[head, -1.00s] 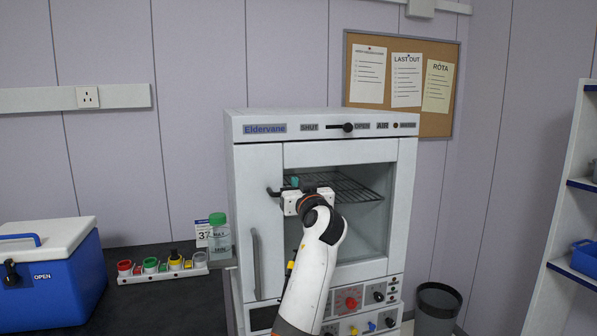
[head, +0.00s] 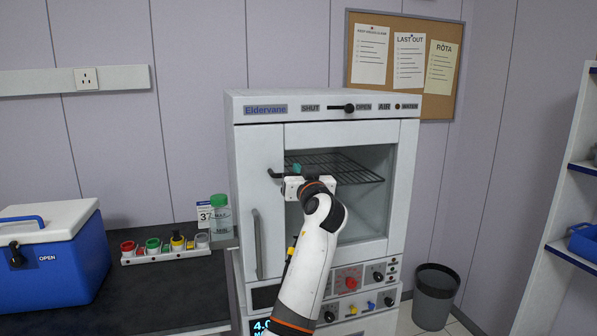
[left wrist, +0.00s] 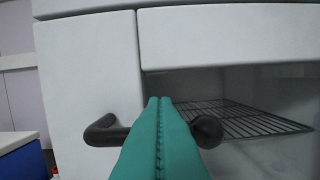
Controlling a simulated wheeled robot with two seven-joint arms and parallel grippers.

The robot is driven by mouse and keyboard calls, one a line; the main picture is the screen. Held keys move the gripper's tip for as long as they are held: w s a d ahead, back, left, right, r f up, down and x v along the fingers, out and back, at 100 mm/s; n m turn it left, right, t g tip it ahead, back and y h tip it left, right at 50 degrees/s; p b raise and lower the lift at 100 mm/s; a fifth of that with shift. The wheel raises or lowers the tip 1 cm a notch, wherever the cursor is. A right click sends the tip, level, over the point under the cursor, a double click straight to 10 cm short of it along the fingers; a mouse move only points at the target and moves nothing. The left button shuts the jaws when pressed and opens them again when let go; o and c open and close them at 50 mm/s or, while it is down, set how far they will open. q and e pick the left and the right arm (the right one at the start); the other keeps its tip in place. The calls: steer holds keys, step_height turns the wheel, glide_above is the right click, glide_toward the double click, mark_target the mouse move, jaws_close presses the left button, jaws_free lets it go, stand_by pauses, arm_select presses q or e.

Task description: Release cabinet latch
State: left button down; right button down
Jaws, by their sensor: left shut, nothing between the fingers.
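The white Eldervane cabinet (head: 262,200) stands in the middle of the head view. Its dark latch lever (head: 273,173) is at the upper left of the glazed opening, and it also shows in the left wrist view (left wrist: 105,131), running sideways with a round knob (left wrist: 207,131) at its right end. My left gripper (head: 297,169) is shut and empty at the latch. In the left wrist view its teal fingers (left wrist: 160,135) cover the middle of the lever; I cannot tell whether they touch it. My right gripper is out of view.
A wire shelf (head: 345,168) lies inside the cabinet. A vertical handle (head: 257,243) is below the latch. On the dark bench at left stand a blue cooler (head: 60,275), a rack of coloured caps (head: 165,250) and a green-capped bottle (head: 220,222). A bin (head: 435,295) stands at right.

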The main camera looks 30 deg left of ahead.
arm_select(q)
steer(key=shift+f+m, duration=0.25)
steer(key=shift+m, duration=0.15)
steer(key=f+m+p, duration=0.1)
steer(key=m, duration=0.2)
steer(key=f+m+h+p, duration=0.1)
steer(key=f+m, duration=0.1)
steer(key=m, duration=0.2)
steer(key=s+a+f+m+t+p, duration=0.1)
steer(key=f+m+p, duration=0.1)
steer(key=m, duration=0.1)
steer(key=shift+s+h, duration=0.1)
steer(key=shift+h, duration=0.3)
steer(key=shift+f, duration=0.1)
stand_by(0.4)
